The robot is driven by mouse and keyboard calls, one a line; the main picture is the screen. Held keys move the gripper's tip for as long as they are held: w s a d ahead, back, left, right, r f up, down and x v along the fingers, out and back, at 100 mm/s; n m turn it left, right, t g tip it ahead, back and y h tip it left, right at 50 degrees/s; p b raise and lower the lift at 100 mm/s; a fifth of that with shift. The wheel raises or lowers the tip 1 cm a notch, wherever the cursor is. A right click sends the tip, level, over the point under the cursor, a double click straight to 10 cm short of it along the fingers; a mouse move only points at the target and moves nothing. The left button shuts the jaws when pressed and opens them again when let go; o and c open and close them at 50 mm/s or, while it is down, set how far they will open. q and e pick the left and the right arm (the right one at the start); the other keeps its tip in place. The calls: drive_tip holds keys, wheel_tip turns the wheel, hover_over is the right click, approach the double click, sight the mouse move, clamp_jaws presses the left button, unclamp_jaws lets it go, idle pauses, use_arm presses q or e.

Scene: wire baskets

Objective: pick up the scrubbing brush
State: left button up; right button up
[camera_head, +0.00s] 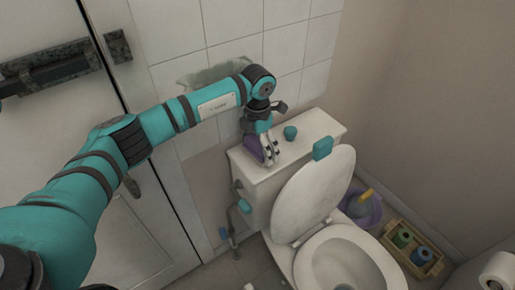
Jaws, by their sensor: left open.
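My left gripper (268,150) is over the left end of the white toilet tank (302,150), pointing down. It is open and its fingers are small in the head view. A purple object (252,149) shows right beside the fingers; I cannot tell whether it is the scrubbing brush or whether the fingers touch it. A purple tub (368,212) on the floor holds something with a yellow handle (367,196), partly hidden by the toilet. My right gripper is not in view.
The toilet lid (315,192) is raised, with a teal block (322,149) at its top edge. A wooden crate (433,269) with rolls stands on the floor at right. A paper roll (498,271) is at the right edge. Pipes (238,207) run left of the toilet.

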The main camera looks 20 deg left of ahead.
sight(258, 141)
use_arm(q)
drive_tip(key=c, duration=1.1)
drive_tip(key=shift+o, duration=0.2)
drive_tip(key=shift+r, duration=0.1)
drive_tip(key=shift+r+p, duration=0.45)
drive_tip(key=shift+r, duration=0.15)
wheel_tip(258, 141, up, 3)
drive_tip(key=shift+f+p, duration=0.2)
drive_tip(key=shift+p, duration=0.6)
drive_tip(key=s, duration=0.1)
drive_tip(key=s+p, duration=0.1)
drive_tip(key=p, duration=0.1)
drive_tip(key=shift+s+r, duration=0.25)
drive_tip(key=shift+s, duration=0.15)
drive_tip(key=s+p, duration=0.4)
drive_tip(key=s, duration=0.9)
drive_tip(key=shift+s+r, duration=0.15)
drive_tip(key=shift+r, duration=0.15)
